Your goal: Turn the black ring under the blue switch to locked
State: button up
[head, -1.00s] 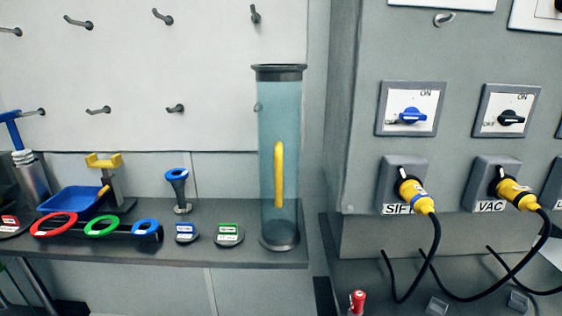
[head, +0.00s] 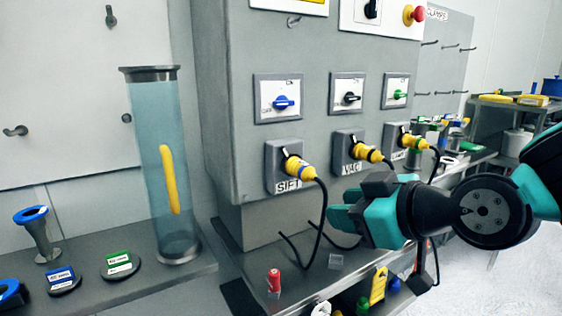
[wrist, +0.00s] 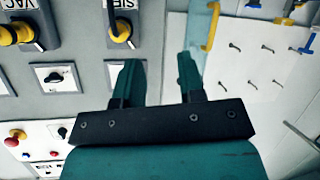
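The blue switch (head: 283,102) is on the grey cabinet front. Below it is the socket labelled SIFT (head: 275,178), with a yellow plug (head: 300,169) in it. The black ring (head: 286,157) shows only as a dark rim behind the plug; its lock marking is too small to read. In the wrist view, the picture is upside down and the SIFT plug (wrist: 119,35) is at the top, beyond the fingers. The left finger hides much of the blue switch's plate. My gripper (wrist: 157,75) is open and empty. In the head view my gripper (head: 338,214) is right of and below the SIFT plug, apart from it.
The VAC plug (head: 368,153) and another plug (head: 417,142) stick out to the right, with hanging black cables. A clear blue-tinted cylinder (head: 160,130) stands at the left. A red small item (head: 273,283) and other small items are on the lower ledge.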

jog(key=w+r+n+t+b, duration=0.1)
jog(key=w+r+t, duration=0.1)
jog(key=w+t, duration=0.2)
jog(key=t+p, duration=0.1)
jog(key=p, duration=0.5)
send_near(283, 148)
jog(key=shift+n+y, duration=0.3)
jog(key=shift+y, duration=0.1)
jog(key=x, duration=0.8)
jog(key=shift+w+f, duration=0.2)
jog(key=shift+w, duration=0.3)
grip_shut()
